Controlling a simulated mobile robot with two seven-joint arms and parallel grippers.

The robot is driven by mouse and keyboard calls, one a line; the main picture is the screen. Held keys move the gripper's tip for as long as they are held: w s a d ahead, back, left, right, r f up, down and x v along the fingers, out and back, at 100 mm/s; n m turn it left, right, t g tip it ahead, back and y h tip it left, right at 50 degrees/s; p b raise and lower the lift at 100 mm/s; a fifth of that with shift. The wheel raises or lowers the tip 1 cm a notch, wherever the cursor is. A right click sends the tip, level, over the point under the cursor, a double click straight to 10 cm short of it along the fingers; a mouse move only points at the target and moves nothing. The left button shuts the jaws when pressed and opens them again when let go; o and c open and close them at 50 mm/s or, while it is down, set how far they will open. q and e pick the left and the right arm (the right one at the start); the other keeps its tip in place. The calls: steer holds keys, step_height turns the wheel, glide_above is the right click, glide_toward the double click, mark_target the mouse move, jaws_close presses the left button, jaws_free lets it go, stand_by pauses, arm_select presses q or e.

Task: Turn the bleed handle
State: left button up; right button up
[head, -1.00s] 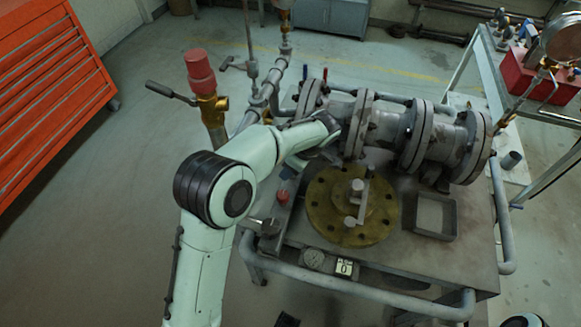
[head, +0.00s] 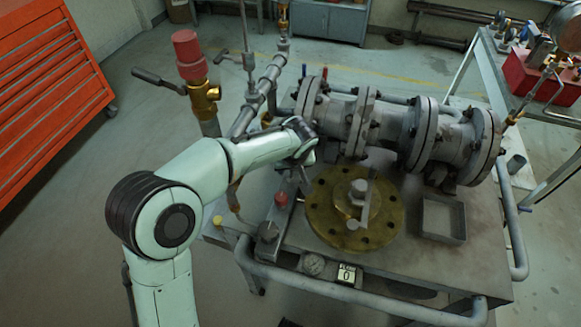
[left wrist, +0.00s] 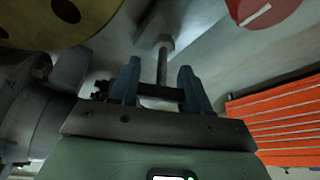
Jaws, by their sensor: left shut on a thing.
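In the left wrist view, my left gripper (left wrist: 160,88) has its two blue fingers on either side of a dark crossbar, which I take to be the bleed handle (left wrist: 160,91). The gripper is shut on it. A grey rod (left wrist: 163,62) with a wider end stands just beyond the fingers. In the head view my left arm reaches in to the near left end of the grey pipe; its wrist hides the fingers and the handle. My right gripper is in neither current view.
A brass flange (head: 322,224) lies on the bench beside a metal tray (head: 427,233). A red-capped valve (head: 188,55) stands behind my arm. An orange cabinet (head: 45,90) is at left.

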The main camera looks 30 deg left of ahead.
arm_select(q)
steer(key=m, duration=0.2)
steer(key=m+t+h, duration=0.1)
steer(key=m, duration=0.1)
steer(key=shift+w+r+m+h+p, duration=0.1)
steer(key=shift+r+m+h+p, duration=0.05)
steer(key=shift+m+h+p, duration=0.2)
arm_select(e)
steer(key=shift+s+r, duration=0.15)
steer(key=shift+r, duration=0.15)
arm_select(q)
steer(key=shift+d+m, duration=0.1)
steer(key=shift+m, duration=0.15)
steer(key=o, duration=1.1)
steer(key=shift+c, duration=0.2)
steer(key=p+v, duration=0.1)
steer(key=v, duration=1.2)
steer(key=shift+r+p, duration=0.15)
steer(key=shift+p, duration=0.25)
arm_select(e)
steer(key=shift+s+r, duration=0.3)
steer(key=shift+r, duration=0.35)
steer(key=shift+s, duration=0.1)
